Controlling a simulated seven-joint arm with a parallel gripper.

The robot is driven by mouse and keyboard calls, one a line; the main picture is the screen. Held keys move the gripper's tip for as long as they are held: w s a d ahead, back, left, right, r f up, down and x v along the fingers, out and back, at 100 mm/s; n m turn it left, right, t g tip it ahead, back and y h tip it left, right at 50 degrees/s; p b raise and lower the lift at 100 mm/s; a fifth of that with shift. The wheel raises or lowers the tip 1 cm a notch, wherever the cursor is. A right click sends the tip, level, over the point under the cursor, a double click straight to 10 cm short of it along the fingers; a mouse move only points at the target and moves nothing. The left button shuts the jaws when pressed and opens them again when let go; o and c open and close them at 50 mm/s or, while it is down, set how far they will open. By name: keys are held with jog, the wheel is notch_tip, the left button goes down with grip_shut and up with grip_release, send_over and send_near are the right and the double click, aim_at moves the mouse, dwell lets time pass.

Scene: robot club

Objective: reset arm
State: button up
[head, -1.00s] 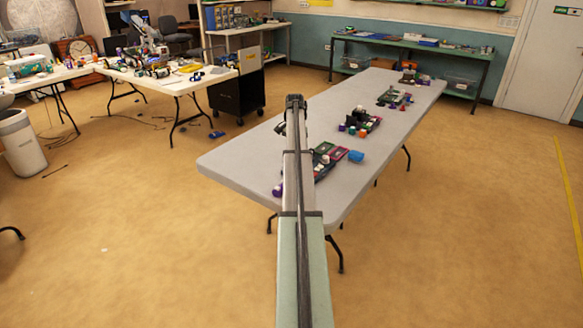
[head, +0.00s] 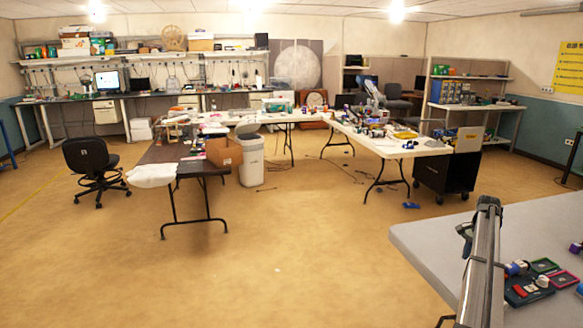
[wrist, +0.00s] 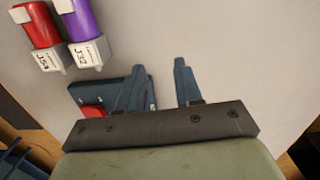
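My gripper (wrist: 160,72) shows in the wrist view with its two dark blue-grey fingers apart and nothing between them. It is above the pale grey table top (wrist: 222,50). In the head view my arm reaches over the near table (head: 425,240) at the lower right; the gripper's end is mostly hidden behind the arm. A red cylinder (wrist: 42,25) and a purple cylinder (wrist: 83,20), each with a white labelled block, are at the wrist view's upper left, apart from the fingers. A dark blue tray (wrist: 80,92) with a red part is partly hidden behind the left finger.
A dark tray (head: 520,296) with small coloured parts is right of my arm. A cluttered white table (head: 395,150), a black cart (head: 430,180), a dark table (head: 160,178), a bin (head: 250,160) and an office chair (head: 88,165) stand beyond. The middle floor is clear.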

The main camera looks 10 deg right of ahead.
jog(key=w+a+f+n, duration=0.1)
jog(key=w+a+f, duration=0.2)
jog(key=a, duration=0.4)
jog(key=w+a+f, duration=0.3)
jog(key=w+a, duration=0.1)
jog(key=a, duration=0.4)
jog(key=s+a+f+n+g+y, duration=0.1)
jog(key=s+a+f+n, duration=0.3)
jog(key=a+f, duration=0.85)
jog(key=s+a+f+n+g, duration=0.2)
jog(key=s+a+f, duration=0.3)
jog(key=a+f, duration=0.7)
jog(key=s+a+f+n+g, duration=0.1)
jog(key=s+a+f+n, duration=0.1)
jog(key=s+a+f, duration=0.5)
jog(key=s+a+f+n+g, duration=0.1)
jog(key=s+a+f+n, duration=0.25)
jog(key=s+a, duration=0.75)
jog(key=s+a+f+n+g, duration=0.1)
jog(key=s+a, duration=0.3)
jog(key=s, duration=0.6)
jog(key=s+a+f+n+h, duration=0.1)
jog(key=s+a+f+n, duration=0.1)
jog(key=s, duration=0.9)
jog(key=a+n, duration=0.1)
jog(key=a, duration=0.1)
jog(key=shift+s+a+n+g+h, duration=0.3)
jog(key=shift+a+n+g, duration=0.05)
jog(key=shift+a+g, duration=0.05)
jog(key=shift+f, duration=0.1)
